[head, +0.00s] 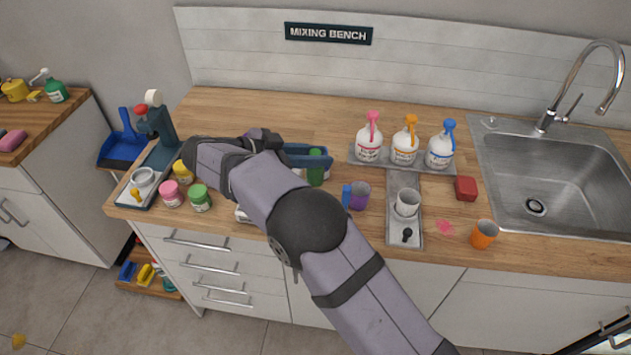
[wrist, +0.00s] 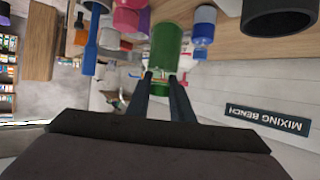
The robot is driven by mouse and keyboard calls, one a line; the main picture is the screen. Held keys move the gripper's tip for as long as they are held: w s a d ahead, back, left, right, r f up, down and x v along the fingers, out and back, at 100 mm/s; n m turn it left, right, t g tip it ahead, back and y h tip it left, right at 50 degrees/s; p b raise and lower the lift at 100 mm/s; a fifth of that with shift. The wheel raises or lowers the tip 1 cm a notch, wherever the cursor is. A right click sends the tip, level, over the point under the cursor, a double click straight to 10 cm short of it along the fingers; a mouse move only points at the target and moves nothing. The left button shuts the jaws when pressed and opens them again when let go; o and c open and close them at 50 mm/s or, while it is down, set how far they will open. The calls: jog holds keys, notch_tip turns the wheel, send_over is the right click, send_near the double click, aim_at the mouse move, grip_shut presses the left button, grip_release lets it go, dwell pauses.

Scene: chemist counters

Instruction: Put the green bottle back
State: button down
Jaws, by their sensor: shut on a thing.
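The green bottle (head: 316,168) is upright at the middle of the wooden counter, just left of the purple cup (head: 360,194). My gripper (head: 318,158) reaches in from the left, roughly level, and is shut on the green bottle. In the wrist view, which is upside down, the green bottle (wrist: 165,48) stands between my two dark fingertips (wrist: 166,78). My arm hides part of the counter left of the bottle. I cannot tell whether the bottle's base touches anything.
A blue bottle (head: 346,195) stands beside the purple cup. White pump bottles (head: 368,150) stand on a grey tray behind, right. A grey holder (head: 405,231) carries a white cup (head: 407,203). Pink (head: 171,194) and green (head: 200,199) jars are at left. The sink (head: 560,180) is far right.

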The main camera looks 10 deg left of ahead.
jog(key=shift+f+p, duration=0.7)
jog(key=shift+f, duration=2.7)
jog(key=shift+f, duration=0.1)
jog(key=c, duration=1.9)
grip_release()
jog(key=shift+f, duration=0.1)
jog(key=shift+o, duration=0.3)
jog(key=shift+r, duration=0.2)
jog(key=shift+s+a+r, duration=0.1)
jog(key=shift+a+r, duration=0.05)
jog(key=shift+a, duration=0.05)
jog(key=p+v, duration=0.3)
jog(key=v, duration=0.8)
jog(key=shift+s+a, duration=0.15)
jog(key=shift+s, duration=0.1)
jog(key=shift+r, duration=0.1)
